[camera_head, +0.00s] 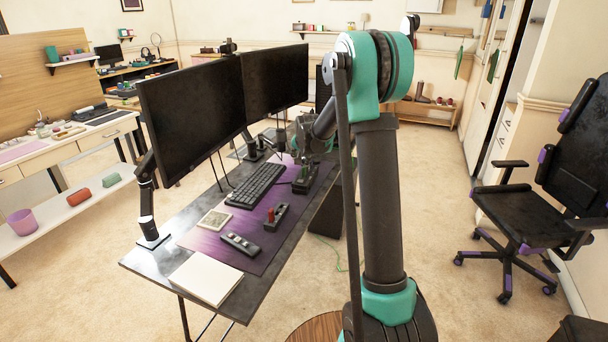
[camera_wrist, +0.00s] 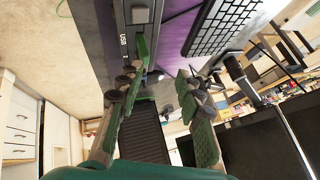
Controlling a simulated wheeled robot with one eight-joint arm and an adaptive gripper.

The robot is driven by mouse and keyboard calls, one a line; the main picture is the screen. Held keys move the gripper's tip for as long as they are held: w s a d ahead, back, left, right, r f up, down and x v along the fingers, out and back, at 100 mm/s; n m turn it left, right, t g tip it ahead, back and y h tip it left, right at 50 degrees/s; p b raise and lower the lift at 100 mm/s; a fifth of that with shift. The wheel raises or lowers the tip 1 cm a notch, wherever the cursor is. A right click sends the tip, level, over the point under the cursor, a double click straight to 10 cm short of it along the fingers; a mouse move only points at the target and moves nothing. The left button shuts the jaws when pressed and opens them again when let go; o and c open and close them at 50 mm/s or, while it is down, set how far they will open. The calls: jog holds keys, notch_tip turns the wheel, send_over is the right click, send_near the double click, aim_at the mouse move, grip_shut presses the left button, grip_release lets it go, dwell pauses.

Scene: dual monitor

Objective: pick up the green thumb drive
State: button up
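The green thumb drive (camera_wrist: 142,48) appears in the wrist view as a narrow green piece at the side of a dark hub (camera_wrist: 116,22) marked USB. It lies just beyond my left-hand fingertip, apart from the finger pads as far as I can tell. My gripper (camera_wrist: 158,78) is open, with nothing between its green-padded fingers. In the head view my gripper (camera_head: 306,142) is above the far right end of the desk, partly hidden by my arm. The dark hub (camera_head: 318,178) is below it there; the drive is too small to make out surely.
The desk (camera_head: 150,268) holds a purple mat (camera_head: 225,258), a keyboard (camera_head: 257,185), a remote-like device (camera_head: 240,244), a joystick (camera_head: 276,217) and a white pad (camera_head: 206,278). Two monitors (camera_head: 195,110) stand along its left side.

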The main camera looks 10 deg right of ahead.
notch_tip(320, 180, up, 9)
jog(key=n+g+h, duration=0.2)
jog(key=g, duration=0.1)
send_near(304, 167)
jog(key=shift+g, duration=0.3)
jog(key=w+f, duration=0.2)
jog(key=f, duration=0.1)
jog(key=w+f, duration=0.1)
jog(key=shift+d+f, duration=0.15)
jog(key=shift+d, duration=0.15)
jog(key=shift+s+x, duration=0.15)
jog(key=shift+x, duration=1.3)
jog(key=shift+s+x, duration=0.2)
jog(key=shift+x, duration=1.25)
jog(key=shift+f, duration=0.1)
grip_shut()
